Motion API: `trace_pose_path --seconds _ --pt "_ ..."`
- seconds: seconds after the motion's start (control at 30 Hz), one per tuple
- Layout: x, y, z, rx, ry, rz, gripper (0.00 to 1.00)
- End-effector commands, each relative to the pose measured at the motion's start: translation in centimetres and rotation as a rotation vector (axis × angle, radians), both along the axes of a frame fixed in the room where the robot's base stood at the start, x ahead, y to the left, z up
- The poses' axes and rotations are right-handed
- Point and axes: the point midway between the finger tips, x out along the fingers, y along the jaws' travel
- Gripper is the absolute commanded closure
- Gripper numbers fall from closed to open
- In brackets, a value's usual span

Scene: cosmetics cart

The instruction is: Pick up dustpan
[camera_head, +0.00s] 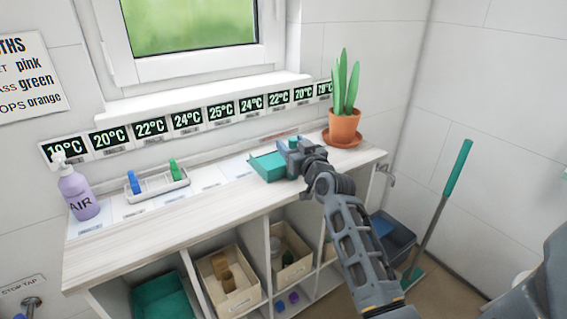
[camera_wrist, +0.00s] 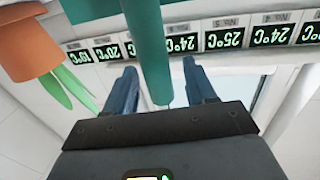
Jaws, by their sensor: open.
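The teal dustpan (camera_head: 266,166) lies on the right part of the white counter, below the row of temperature cards. Its flat pan shows left of my gripper (camera_head: 288,148), which hides part of it in the head view. In the wrist view, its teal handle (camera_wrist: 149,50) runs down between the two fingers of my gripper (camera_wrist: 160,75). The fingers are apart, one on each side of the handle, with visible space between. I cannot tell whether either finger touches it.
A potted plant (camera_head: 344,126) on a saucer stands close right of my gripper. A tray (camera_head: 157,188) with blue and green items and a lilac bottle (camera_head: 79,193) stand to the left. A wall and window sill (camera_head: 200,95) are behind. A teal-handled pole (camera_head: 445,190) leans at right.

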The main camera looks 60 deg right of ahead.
Motion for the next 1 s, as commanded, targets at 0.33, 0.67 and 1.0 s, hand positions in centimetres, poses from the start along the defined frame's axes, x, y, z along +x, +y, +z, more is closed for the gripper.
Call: trace_pose_path --seconds 0.33,0.67,1.0 --pt "-0.03 0.01 0.0 0.0 0.0 0.0 0.67" --pt "-0.04 0.02 0.0 0.0 0.0 0.0 0.98" --pt "-0.03 0.03 0.06 -0.001 -0.001 0.0 1.0"
